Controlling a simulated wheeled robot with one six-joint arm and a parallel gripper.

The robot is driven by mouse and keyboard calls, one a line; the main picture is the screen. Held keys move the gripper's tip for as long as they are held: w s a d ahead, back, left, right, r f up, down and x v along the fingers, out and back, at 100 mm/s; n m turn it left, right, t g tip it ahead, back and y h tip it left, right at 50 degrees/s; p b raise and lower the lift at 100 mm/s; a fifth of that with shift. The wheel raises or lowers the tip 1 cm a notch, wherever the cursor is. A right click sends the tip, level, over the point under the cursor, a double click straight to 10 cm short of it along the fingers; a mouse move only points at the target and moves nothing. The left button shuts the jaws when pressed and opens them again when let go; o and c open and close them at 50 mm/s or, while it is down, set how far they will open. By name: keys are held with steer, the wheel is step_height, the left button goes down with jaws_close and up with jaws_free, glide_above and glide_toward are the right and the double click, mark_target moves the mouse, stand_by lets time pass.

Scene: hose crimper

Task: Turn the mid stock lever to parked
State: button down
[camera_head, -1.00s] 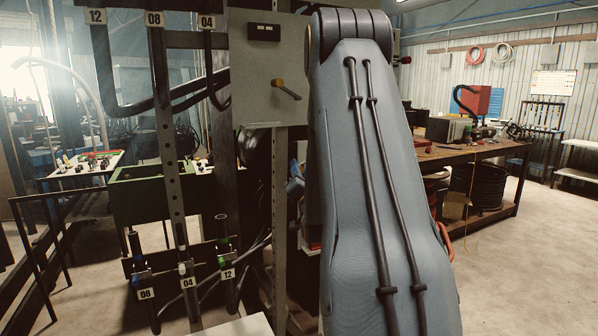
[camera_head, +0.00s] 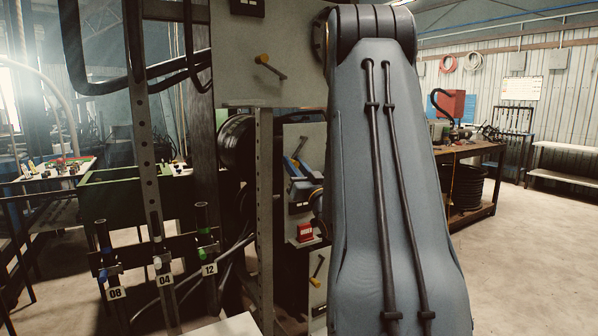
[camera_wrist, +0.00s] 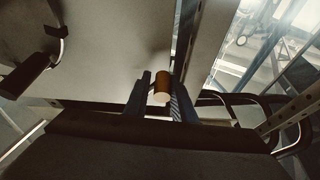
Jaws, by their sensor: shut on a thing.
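My gripper (camera_wrist: 161,98) shows in the wrist view with its two blue-grey fingers closed around an orange-brown lever knob (camera_wrist: 162,84). The knob stands out from a pale grey panel (camera_wrist: 105,40). In the head view my gripper (camera_head: 299,178) is partly visible as blue parts at the middle panel (camera_head: 312,132), left of my arm. The lever there is mostly hidden by my gripper and arm, so its angle is hard to tell. A separate yellow-knobbed lever (camera_head: 269,66) sits on the upper panel, and another yellow-knobbed lever (camera_head: 318,271) sits on a lower panel.
A perforated steel post (camera_head: 264,200) stands just left of the middle panel. A red box-like item (camera_head: 305,232) sits below my gripper. Hose holders tagged 08, 04 and 12 (camera_head: 208,269) stand at the left. A workbench (camera_head: 470,152) and open floor (camera_head: 540,240) lie right.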

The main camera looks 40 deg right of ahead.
steer(key=shift+d+b, duration=0.25)
steer(key=shift+b, duration=0.15)
steer(key=shift+d, duration=0.2)
steer(key=c, duration=1.6)
jaws_free()
steer(key=shift+s, duration=0.1)
steer(key=shift+c, duration=0.2)
steer(key=shift+f, duration=0.1)
steer(key=shift+s+a+f, duration=0.1)
steer(key=shift+s+f, duration=0.05)
steer(key=b+v, duration=0.2)
steer(key=v, duration=0.5)
steer(key=shift+s, duration=0.2)
